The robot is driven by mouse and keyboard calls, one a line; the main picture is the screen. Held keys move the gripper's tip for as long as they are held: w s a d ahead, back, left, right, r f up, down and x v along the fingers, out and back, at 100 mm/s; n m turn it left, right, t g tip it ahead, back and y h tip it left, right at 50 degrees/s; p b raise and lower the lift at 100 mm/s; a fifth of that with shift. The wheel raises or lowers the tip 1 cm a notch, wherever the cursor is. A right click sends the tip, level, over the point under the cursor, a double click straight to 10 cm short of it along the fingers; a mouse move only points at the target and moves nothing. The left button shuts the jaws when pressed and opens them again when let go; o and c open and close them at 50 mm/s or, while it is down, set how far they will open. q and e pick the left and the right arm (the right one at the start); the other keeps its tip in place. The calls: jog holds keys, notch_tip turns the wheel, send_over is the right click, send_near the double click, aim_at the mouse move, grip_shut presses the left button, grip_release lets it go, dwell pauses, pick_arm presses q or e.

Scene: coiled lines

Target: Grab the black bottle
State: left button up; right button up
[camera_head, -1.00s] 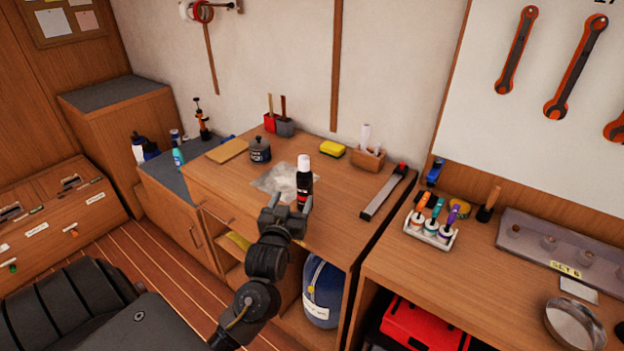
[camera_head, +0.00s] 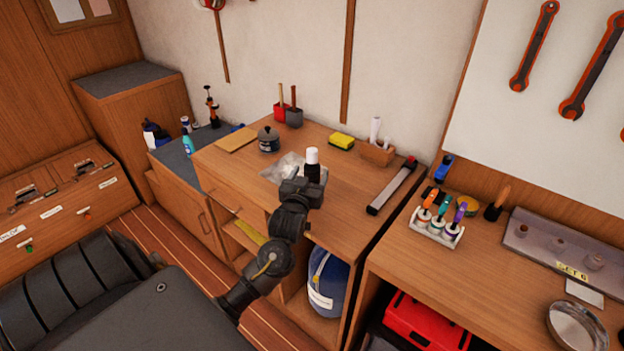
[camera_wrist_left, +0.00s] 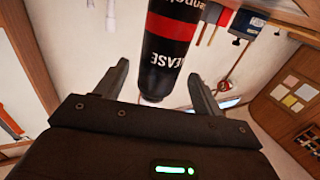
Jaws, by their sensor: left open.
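The black bottle (camera_head: 312,170) has a white cap and stands upright on the wooden cabinet top, beside a clear crumpled plastic bag (camera_head: 284,170). My left gripper (camera_head: 309,184) is in front of it and hides its lower part. In the left wrist view the bottle (camera_wrist_left: 168,45) appears upside down, black with a red band and the letters "EASE". There the left gripper's (camera_wrist_left: 157,85) two fingers are spread apart, with the bottle between their tips. I cannot tell whether they touch it. My right gripper is not in view.
A dark pot (camera_head: 268,140), a yellow sponge (camera_head: 341,140) and a wooden holder (camera_head: 377,153) stand behind the bottle. A long flat metal tool (camera_head: 393,186) lies to its right. The cabinet top between the bottle and that tool is clear.

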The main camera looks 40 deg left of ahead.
pick_arm(q)
jog(key=x, duration=0.4)
jog(key=shift+w+d+p, duration=0.1)
jog(key=shift+w+p, duration=0.05)
jog(key=shift+p, duration=0.25)
jog(key=c, duration=1.2)
jog(key=shift+r, duration=0.15)
